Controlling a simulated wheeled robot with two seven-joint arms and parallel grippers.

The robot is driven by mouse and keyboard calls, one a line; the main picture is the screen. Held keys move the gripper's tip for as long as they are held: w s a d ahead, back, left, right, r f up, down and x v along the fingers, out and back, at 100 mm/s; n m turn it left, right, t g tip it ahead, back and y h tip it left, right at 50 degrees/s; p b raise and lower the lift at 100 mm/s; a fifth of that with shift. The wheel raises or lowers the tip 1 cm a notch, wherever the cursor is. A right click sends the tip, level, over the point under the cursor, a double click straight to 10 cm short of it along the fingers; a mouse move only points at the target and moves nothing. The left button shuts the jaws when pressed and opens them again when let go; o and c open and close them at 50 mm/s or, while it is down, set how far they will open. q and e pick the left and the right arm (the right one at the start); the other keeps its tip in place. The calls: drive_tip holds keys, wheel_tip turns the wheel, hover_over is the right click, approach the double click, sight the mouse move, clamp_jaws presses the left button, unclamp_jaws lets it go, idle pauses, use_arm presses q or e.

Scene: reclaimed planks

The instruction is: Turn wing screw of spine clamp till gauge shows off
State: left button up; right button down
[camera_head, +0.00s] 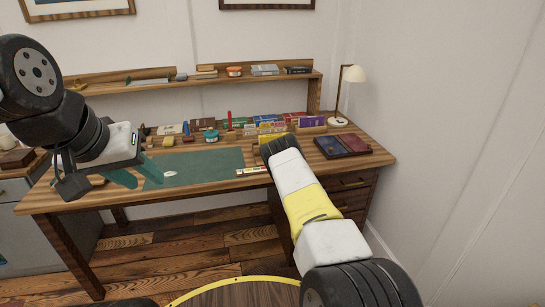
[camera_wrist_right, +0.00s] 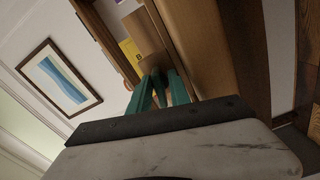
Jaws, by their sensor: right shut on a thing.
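The spine clamp (camera_wrist_right: 147,32) shows in the right wrist view as a wooden block, with a yellow book or card (camera_wrist_right: 130,50) beside it. My right gripper (camera_wrist_right: 158,76) has its green fingers close together at the block, shut on a small part that looks like the wing screw. The fingers mostly hide that part. In the head view my right forearm hides this gripper and most of the clamp. A small strip with white, yellow and red marks (camera_head: 251,171), perhaps the gauge, lies at the desk's front; its reading is too small to tell. My left gripper (camera_head: 147,184) is open and empty above the mat's left end.
The wooden desk (camera_head: 200,190) holds a green mat (camera_head: 205,165), several books and small tools. A dark red and blue book (camera_head: 343,145) and a lamp (camera_head: 352,75) are at the right. A shelf (camera_head: 150,90) runs along the back. The mat's middle is clear.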

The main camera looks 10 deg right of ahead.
drive_tip(key=n, duration=0.6)
drive_tip(key=shift+f+n, duration=0.15)
drive_tip(key=shift+n, duration=0.15)
drive_tip(key=n, duration=0.6)
drive_tip(key=shift+n, duration=0.3)
drive_tip(key=shift+s, duration=0.1)
drive_tip(key=c, duration=1.5)
unclamp_jaws()
drive_tip(key=s, duration=0.7)
drive_tip(key=shift+s, duration=0.35)
drive_tip(key=shift+d, duration=0.1)
